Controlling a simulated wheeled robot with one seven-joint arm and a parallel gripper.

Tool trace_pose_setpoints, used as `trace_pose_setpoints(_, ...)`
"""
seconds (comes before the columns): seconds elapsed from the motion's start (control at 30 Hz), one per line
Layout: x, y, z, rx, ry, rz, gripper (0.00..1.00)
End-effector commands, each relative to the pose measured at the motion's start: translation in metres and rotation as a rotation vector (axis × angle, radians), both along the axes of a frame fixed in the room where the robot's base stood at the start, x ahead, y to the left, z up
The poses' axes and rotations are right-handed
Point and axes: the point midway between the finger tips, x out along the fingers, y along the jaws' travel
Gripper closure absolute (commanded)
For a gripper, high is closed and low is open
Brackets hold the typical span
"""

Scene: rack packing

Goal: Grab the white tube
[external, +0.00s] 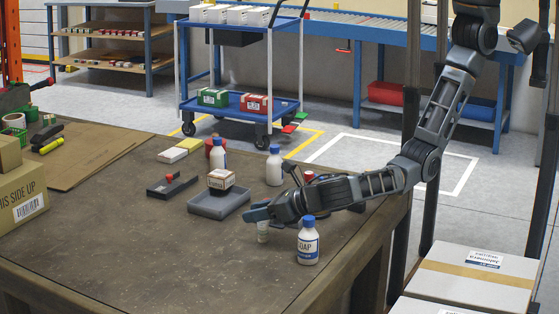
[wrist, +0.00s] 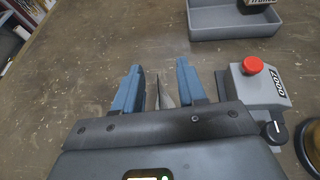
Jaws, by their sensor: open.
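The white tube (external: 263,232) stands on the table just under my gripper (external: 257,212) in the external view; its upper part is hidden by the fingers. In the wrist view a narrow pale shape, likely the tube (wrist: 163,94), shows between the two blue fingertips of my gripper (wrist: 160,84). The fingers are open, with visible gaps on both sides of it. My gripper is low over the table (external: 130,235). Whether a finger touches the tube cannot be told.
A white soap bottle (external: 308,245) with a blue cap stands right of the tube. A grey tray (external: 222,206) holding a small box lies behind. A grey box with a red button (wrist: 258,82) sits close right of the fingers. The table's front left is clear.

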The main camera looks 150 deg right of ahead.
Motion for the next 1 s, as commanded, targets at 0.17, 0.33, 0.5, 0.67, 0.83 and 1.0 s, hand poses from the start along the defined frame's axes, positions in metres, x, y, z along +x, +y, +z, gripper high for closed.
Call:
trace_pose_setpoints(0.17, 0.0011, -0.0055, -0.0028, 0.000, -0.001, 0.002, 0.59)
trace_pose_setpoints(0.33, 0.0011, -0.0053, -0.0027, 0.000, -0.001, 0.002, 0.61)
trace_pose_setpoints(0.5, 0.0011, -0.0052, -0.0026, 0.000, 0.000, 0.002, 0.77)
trace_pose_setpoints(0.67, 0.0011, -0.0051, -0.0026, 0.000, 0.000, 0.002, 0.93)
trace_pose_setpoints(0.83, 0.0011, -0.0051, -0.0026, 0.000, 0.000, 0.002, 1.00)
trace_pose_setpoints(1.0, 0.0012, -0.0051, -0.0025, 0.000, 0.000, 0.002, 1.00)
